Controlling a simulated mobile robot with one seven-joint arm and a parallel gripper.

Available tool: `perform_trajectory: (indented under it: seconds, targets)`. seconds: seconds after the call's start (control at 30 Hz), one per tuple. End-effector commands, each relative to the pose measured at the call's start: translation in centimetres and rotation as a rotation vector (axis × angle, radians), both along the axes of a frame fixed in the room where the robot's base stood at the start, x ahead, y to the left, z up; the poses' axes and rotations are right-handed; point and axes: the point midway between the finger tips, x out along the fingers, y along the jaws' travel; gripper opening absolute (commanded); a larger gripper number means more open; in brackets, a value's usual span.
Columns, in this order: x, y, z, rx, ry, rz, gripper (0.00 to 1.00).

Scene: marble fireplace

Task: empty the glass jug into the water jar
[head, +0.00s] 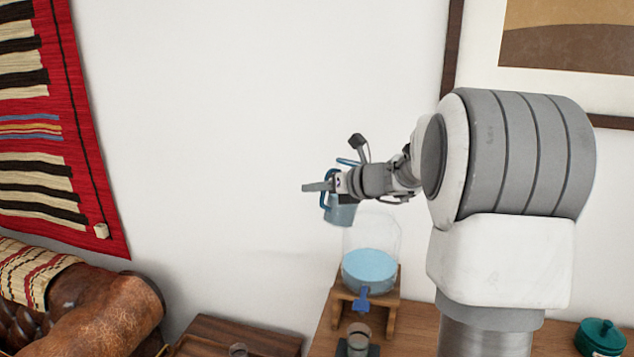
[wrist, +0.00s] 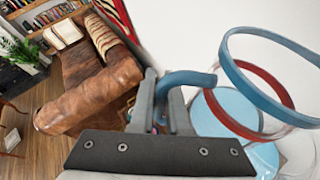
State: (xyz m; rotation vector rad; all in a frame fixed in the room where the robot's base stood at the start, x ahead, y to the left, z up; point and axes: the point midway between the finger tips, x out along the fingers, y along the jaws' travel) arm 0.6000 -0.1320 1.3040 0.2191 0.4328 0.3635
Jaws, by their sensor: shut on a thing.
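My gripper (head: 318,187) is shut on the blue handle of the glass jug (head: 341,213) and holds it in the air. In the wrist view the fingers (wrist: 163,98) close around the handle, and the jug's blue rim (wrist: 228,62) shows at right. The jug hangs just above the water jar and slightly to its left, apart from it. My gripper hides part of the jug, and I cannot tell how much water it holds. The water jar (head: 369,268) is clear glass, partly filled with blue water, with a blue tap in front.
The jar stands on a small wooden stand (head: 391,312) on a wooden surface (head: 413,325). A drinking glass (head: 358,338) is below the tap. A teal lidded pot (head: 600,337) is at far right. A brown leather sofa (head: 105,315) is at left.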

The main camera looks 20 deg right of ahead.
Motion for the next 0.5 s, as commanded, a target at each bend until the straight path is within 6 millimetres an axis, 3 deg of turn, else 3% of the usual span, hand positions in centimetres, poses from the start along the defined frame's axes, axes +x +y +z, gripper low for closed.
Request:
perform_trajectory:
  seconds: [0.03,0.2,0.5]
  targets:
    - [0.0,0.0,0.9,0.023,0.004,-0.001,0.0]
    - [0.0,0.1,1.6,0.115,0.034,0.0,0.0]
    - [0.2,-0.4,-1.9,0.181,0.057,0.0,0.0]
